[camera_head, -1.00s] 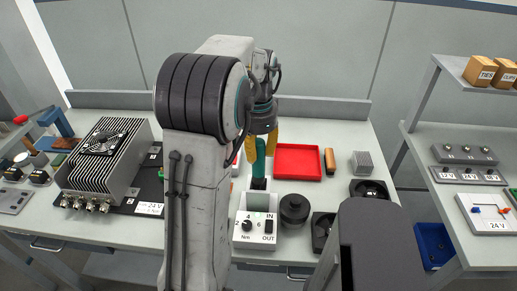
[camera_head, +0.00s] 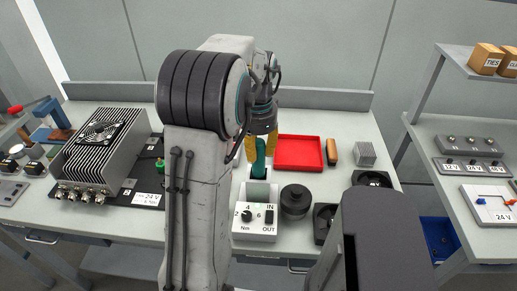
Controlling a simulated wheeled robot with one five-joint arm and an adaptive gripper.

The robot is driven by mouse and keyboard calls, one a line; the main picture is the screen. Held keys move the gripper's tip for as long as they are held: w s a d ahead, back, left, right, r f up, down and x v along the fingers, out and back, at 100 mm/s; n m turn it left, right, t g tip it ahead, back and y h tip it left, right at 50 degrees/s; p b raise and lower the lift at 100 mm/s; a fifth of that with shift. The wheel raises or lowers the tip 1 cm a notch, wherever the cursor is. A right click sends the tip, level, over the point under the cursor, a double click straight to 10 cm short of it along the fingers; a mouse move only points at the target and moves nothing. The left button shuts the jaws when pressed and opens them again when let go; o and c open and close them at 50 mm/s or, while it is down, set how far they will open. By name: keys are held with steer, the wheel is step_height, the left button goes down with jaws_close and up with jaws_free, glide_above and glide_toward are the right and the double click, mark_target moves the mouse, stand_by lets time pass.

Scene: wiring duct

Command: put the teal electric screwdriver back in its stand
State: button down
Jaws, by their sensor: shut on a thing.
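The teal electric screwdriver (camera_head: 258,160) is upright between the yellow fingers of my gripper (camera_head: 262,146), which is shut on it. Its lower end is at the far edge of a light grey and white stand box (camera_head: 254,233) with a torque knob, numbers and an IN/OUT switch. The grey upper part of the box (camera_head: 258,191) hides the screwdriver's tip. I cannot tell how far the tip is inside the box. My arm covers the left side.
A red tray (camera_head: 297,165) lies behind, right of the gripper. A black round pot (camera_head: 295,200) stands close right of the box. A finned unit with a fan (camera_head: 100,150) is at left. An orange-brown block (camera_head: 331,152) and a grey finned block (camera_head: 365,154) lie at right.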

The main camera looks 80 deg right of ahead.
steer(key=shift+f, duration=0.1)
steer(key=c, duration=0.9)
jaws_free()
step_height(320, 180, up, 12)
steer(key=shift+a, duration=0.1)
stand_by(0.7)
stand_by(0.4)
